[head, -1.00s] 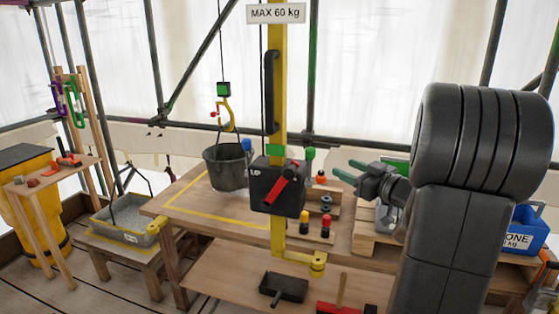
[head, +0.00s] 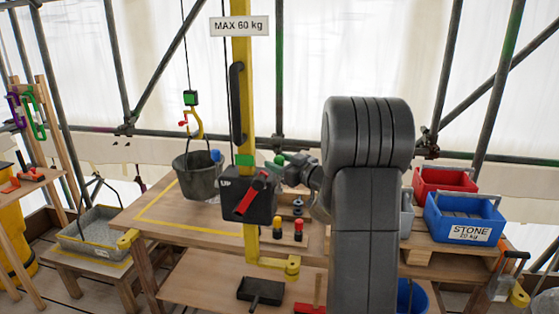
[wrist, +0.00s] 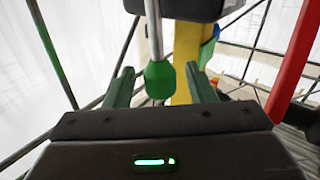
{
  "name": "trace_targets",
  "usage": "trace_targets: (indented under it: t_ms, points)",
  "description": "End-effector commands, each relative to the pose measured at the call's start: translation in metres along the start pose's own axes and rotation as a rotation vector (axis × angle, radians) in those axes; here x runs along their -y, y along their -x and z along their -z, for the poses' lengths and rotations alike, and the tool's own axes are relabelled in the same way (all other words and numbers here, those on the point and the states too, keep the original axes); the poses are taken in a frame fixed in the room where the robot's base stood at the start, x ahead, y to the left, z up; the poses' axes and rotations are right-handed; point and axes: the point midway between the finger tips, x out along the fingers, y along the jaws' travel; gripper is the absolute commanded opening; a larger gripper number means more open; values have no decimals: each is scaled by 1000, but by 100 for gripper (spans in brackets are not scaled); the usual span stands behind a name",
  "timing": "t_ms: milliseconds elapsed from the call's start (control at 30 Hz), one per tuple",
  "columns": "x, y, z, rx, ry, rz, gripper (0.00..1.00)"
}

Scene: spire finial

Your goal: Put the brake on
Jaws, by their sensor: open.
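The hoist's dark box (head: 240,204) is fixed to the yellow post (head: 251,245), with a red lever (head: 250,195) on its front face. A green knob (wrist: 159,78) on a metal rod (wrist: 154,28) sticks out from the box in the wrist view; I take it for the brake lever. My gripper (wrist: 159,69) is open, with one green finger on each side of the knob and a gap on both sides.
A dark bucket (head: 197,180) stands on the table, left of the post, below a yellow hook (head: 197,124). A blue crate (head: 465,218) marked STONE and a red crate (head: 442,182) are at the right.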

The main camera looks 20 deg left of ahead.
Motion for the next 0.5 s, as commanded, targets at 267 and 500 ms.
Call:
trace_targets:
  t_ms: [267, 500]
  points:
    - [0, -3, 0, 0, 0, 0, 50]
    - [0, -2, 0, 0, 0, 0, 9]
